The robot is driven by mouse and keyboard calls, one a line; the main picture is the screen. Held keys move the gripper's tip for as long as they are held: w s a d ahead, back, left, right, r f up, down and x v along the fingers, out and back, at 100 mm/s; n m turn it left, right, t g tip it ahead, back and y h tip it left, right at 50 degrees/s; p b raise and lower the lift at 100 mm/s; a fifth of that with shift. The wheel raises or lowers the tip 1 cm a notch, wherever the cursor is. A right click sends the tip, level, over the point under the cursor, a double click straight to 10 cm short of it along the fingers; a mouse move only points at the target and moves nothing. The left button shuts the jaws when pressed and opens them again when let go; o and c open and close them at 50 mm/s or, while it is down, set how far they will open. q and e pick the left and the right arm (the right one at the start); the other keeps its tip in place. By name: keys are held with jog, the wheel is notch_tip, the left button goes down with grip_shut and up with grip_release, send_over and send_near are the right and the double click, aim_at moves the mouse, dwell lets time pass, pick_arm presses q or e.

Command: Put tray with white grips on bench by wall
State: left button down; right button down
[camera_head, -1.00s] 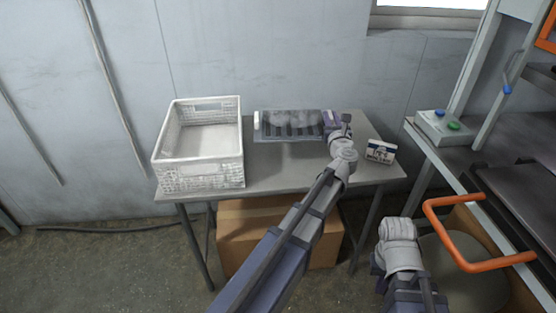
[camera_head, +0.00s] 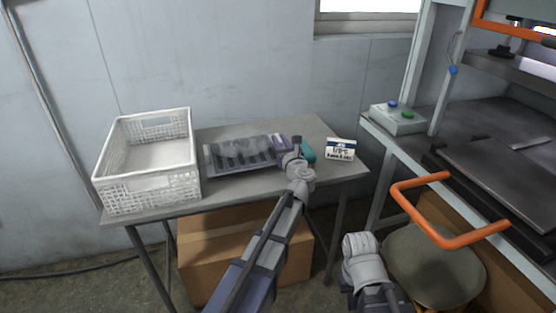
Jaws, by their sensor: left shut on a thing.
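The dark tray (camera_head: 238,156) with slots and pale, blurry contents lies on or just above the grey bench (camera_head: 262,185) by the wall, right of a white crate. Its right end is at my left gripper (camera_head: 286,146), which is shut on it. The grip at that end is hidden by the gripper, and the left end shows only as a pale edge. My right arm's wrist (camera_head: 362,248) is low in front of the bench; its fingers cannot be made out.
The white crate (camera_head: 150,190) stands on the bench's left part. A small labelled box (camera_head: 340,150) and a teal item (camera_head: 308,152) are right of my left gripper. A cardboard box (camera_head: 240,250) is under the bench. A stool (camera_head: 435,262) and a press with an orange handle (camera_head: 450,240) are at right.

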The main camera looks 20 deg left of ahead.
pick_arm(q)
jog(key=shift+f, duration=0.15)
notch_tip(320, 180, down, 4)
jog(key=b, duration=0.3)
jog(key=shift+b, duration=0.4)
jog(key=c, duration=0.8)
grip_release()
jog(key=shift+o, duration=0.2)
jog(key=shift+r, duration=0.2)
jog(key=v, duration=1.2)
